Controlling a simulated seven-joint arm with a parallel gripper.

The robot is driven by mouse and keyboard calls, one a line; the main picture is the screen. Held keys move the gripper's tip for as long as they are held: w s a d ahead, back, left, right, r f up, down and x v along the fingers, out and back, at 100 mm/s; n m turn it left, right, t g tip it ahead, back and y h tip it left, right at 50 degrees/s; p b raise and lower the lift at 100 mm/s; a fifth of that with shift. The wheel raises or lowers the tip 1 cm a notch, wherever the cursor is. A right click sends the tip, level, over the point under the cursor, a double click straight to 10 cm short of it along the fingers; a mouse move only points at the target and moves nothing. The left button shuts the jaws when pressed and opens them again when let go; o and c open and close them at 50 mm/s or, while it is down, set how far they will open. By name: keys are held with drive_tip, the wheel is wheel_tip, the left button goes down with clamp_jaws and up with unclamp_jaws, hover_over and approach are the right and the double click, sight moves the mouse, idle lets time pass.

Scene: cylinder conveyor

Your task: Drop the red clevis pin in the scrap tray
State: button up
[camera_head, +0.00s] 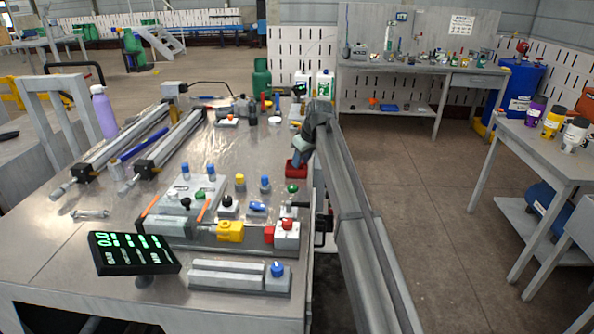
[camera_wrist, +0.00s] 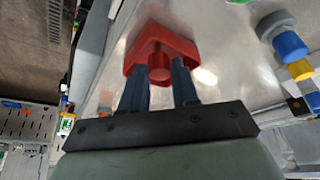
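The red clevis pin (camera_wrist: 160,73) shows between the two fingertips of my gripper (camera_wrist: 160,80) in the wrist view, with a finger close against each side. My gripper looks shut on it. Beyond the pin is a red tray (camera_wrist: 183,46), which I take for the scrap tray. In the head view this tray (camera_head: 296,169) sits at the right edge of the workbench, just below my gripper (camera_head: 301,158). My gripper points down at it. The pin cannot be made out in the head view, and how far it is above the tray floor is unclear.
The metal workbench (camera_head: 60,245) holds a fixture with blue and yellow knobs, a red-button box (camera_head: 287,234) and a green-lit display (camera_head: 134,254) left of and in front of the tray. Conveyor rails (camera_head: 170,140) lie at left.

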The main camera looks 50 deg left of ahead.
drive_tip(key=o, duration=0.4)
drive_tip(key=v, duration=1.4)
drive_tip(key=shift+f, duration=0.1)
idle(0.4)
